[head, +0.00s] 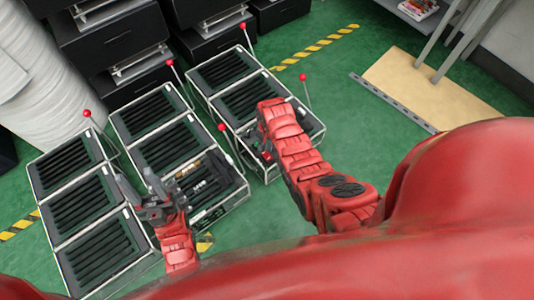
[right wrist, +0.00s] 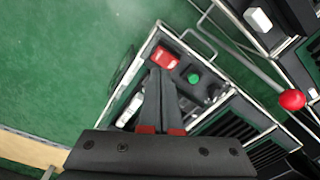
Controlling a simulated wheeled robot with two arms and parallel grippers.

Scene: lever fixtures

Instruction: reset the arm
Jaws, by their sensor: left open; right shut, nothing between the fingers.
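Low slatted lever fixtures stand in rows on the floor in the head view, among them a left one (head: 62,168), a middle one (head: 142,113) and a right one (head: 221,68). Thin levers with red balls rise from them, including the front right lever (head: 302,77) and the front middle lever (head: 221,127). My left gripper (head: 136,186) is open over the left and middle fixtures. My right gripper (right wrist: 158,76) is shut and empty, over a fixture end with a red part (right wrist: 165,57) and a green button (right wrist: 194,78). A red lever ball (right wrist: 291,99) is to its right, apart from it.
Black drawer cabinets (head: 112,38) stand behind the fixtures, and a white roll (head: 55,85) is at the left. A wooden board (head: 425,85) with grey legs is at the right. Green floor (head: 350,90) is clear between the right fixture and the board.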

